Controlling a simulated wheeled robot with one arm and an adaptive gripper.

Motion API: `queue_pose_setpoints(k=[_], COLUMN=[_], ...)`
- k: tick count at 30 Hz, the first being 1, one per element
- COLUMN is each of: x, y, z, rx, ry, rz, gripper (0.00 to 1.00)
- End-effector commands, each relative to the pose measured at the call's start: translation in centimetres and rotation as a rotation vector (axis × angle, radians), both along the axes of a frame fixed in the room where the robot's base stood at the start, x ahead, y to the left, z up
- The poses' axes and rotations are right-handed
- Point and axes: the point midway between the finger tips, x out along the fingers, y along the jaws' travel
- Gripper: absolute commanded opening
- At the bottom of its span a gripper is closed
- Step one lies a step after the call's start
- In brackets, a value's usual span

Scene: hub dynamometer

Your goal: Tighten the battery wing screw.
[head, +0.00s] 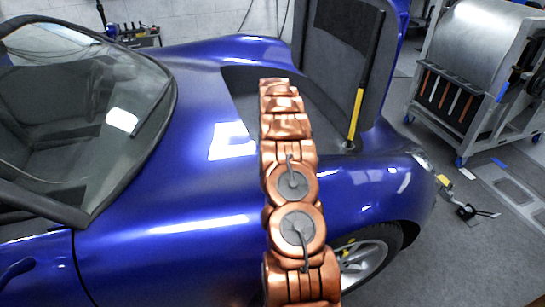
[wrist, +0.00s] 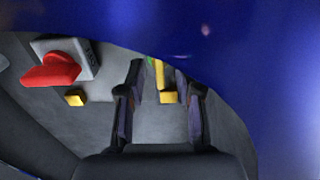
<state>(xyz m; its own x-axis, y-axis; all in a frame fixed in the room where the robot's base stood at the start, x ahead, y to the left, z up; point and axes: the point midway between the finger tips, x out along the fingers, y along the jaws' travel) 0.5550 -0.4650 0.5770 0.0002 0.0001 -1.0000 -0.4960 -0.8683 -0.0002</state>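In the wrist view my gripper (wrist: 160,100) is open, with its two dark fingers apart and the grey compartment floor seen between them. A yellow piece (wrist: 168,97) with a bit of green beside it shows between the fingertips; I cannot tell if it is within reach or farther down. A red, wing-like piece (wrist: 52,70) lies over a light grey block (wrist: 88,58) with dark marks, left of the gripper. I cannot tell which piece is the battery wing screw. In the head view my copper arm hides the gripper, over the car's open front compartment (head: 238,83).
The blue car body (head: 200,180) surrounds the compartment and its edge fills the top and right of the wrist view. A black and yellow strut (head: 357,110) stands at the compartment's right by the raised lid (head: 335,50). A wheeled cart (head: 475,60) stands at right.

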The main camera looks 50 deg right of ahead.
Motion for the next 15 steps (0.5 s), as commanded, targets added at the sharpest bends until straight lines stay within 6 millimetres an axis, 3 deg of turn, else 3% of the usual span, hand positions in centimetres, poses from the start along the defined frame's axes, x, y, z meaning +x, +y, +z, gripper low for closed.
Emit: queue_pose_setpoints(k=[8, 15], x=[0.1, 0.1], y=[0.0, 0.0], z=[1.8, 6.2], rx=[-0.001, 0.000], ry=[-0.002, 0.000], rz=[0.000, 0.001], gripper=[0.34, 0.34])
